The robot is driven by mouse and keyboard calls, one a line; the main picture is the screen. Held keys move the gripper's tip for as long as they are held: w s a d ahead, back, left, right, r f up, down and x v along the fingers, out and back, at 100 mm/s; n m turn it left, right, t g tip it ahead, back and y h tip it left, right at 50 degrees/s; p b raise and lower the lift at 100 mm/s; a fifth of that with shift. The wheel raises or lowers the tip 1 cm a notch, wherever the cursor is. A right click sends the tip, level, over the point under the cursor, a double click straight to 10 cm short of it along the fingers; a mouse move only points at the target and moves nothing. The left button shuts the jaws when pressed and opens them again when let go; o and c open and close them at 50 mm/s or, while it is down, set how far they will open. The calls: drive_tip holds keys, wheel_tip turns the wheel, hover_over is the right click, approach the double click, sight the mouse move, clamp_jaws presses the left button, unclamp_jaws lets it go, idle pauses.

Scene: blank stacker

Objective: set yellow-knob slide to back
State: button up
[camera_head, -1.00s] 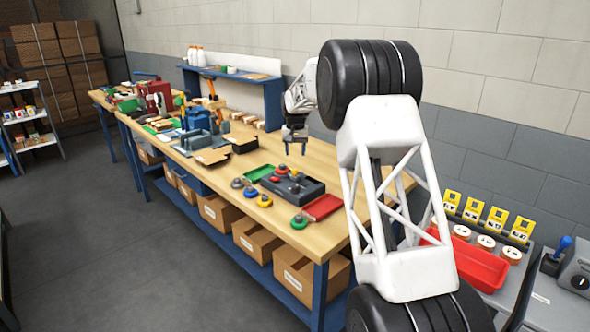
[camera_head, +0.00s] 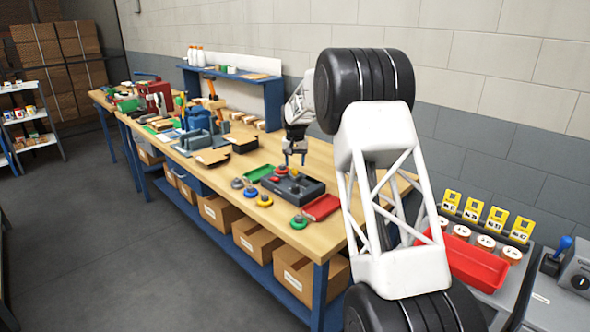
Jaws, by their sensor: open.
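A dark grey block-like fixture (camera_head: 305,188) lies on the wooden workbench near its right end. A small yellow knob (camera_head: 294,174) shows on its upper side, and a red knob (camera_head: 281,169) is just left of it. My gripper (camera_head: 295,162) points down over the fixture's far side, close above the yellow knob in the picture. Its two fingers are apart with nothing between them. I cannot tell whether the fingers touch the knob. The slide's track is too small to make out.
A green tray (camera_head: 258,174) lies left of the fixture and a red tray (camera_head: 321,207) right of it. Several colored round pieces, including a yellow one (camera_head: 264,200), lie in front. A blue shelf (camera_head: 233,75) stands against the wall behind.

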sight(295, 170)
drive_tip(key=shift+f, duration=1.7)
clamp_jaws()
